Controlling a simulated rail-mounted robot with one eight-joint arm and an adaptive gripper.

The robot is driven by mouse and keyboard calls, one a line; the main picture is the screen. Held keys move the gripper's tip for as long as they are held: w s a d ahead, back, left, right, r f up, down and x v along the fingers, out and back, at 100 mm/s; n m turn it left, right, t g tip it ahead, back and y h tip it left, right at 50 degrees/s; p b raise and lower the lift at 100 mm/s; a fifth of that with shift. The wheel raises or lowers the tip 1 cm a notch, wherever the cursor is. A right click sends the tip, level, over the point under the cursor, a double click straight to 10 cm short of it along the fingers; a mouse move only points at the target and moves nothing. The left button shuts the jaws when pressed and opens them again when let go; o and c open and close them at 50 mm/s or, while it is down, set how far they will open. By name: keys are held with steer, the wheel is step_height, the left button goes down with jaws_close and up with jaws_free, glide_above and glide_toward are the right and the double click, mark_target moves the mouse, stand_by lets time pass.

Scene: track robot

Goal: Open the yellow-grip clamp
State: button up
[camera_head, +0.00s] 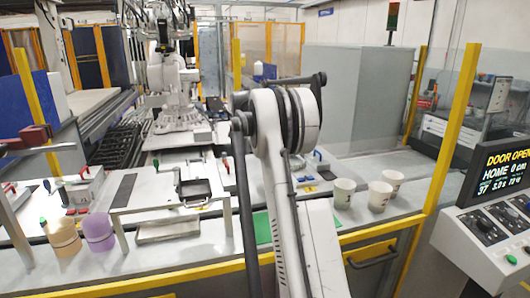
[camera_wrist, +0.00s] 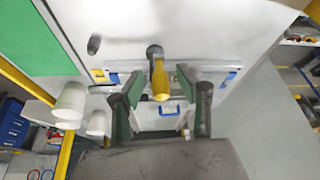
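The yellow-grip clamp (camera_wrist: 159,80) shows in the wrist view as a yellow handle on a dark pivot, pointing toward the camera. It stands on a pale fixture on a white surface. My gripper (camera_wrist: 161,100) is open, with one dark finger with a green side to the left of the yellow handle and one to the right. The handle lies between the fingers in the picture; I see no contact, and cannot tell the depth gap. In the head view my arm covers the middle of the bench, and I cannot make out the yellow grip or my gripper.
White cups (camera_head: 343,192) stand on the bench right of my arm. A green sheet (camera_head: 262,228) lies beside the arm. A red-grip clamp (camera_head: 226,166) and a raised stand with a black frame (camera_head: 195,190) are left. A yellow rail (camera_head: 380,232) runs along the front edge.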

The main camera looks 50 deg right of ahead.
steer(key=v, duration=1.2)
steer(key=shift+a, duration=0.1)
steer(key=s+a+r+n+t+b, duration=0.1)
steer(key=s+a+n+t, duration=0.2)
steer(key=a, duration=0.8)
steer(key=s+a+r+n, duration=0.15)
steer(key=a+n, duration=0.25)
steer(key=a, duration=0.7)
steer(key=s+a+n+t+b, duration=0.1)
steer(key=s+a+n+t, duration=0.2)
steer(key=a, duration=0.7)
steer(key=s+a+f+n+t+y, duration=0.1)
steer(key=s+a+f+n+y, duration=0.1)
steer(key=s+a+f+n, duration=0.4)
steer(key=s+a+f+n+t+y+b, duration=0.1)
steer(key=s+a+f+n+y, duration=0.1)
steer(key=s+a+f+n, duration=0.4)
steer(key=s+a+f, duration=0.5)
steer(key=s+a, duration=0.4)
steer(key=a, duration=0.1)
steer(key=shift+s+a+f+t, duration=0.25)
steer(key=shift+s+t, duration=0.15)
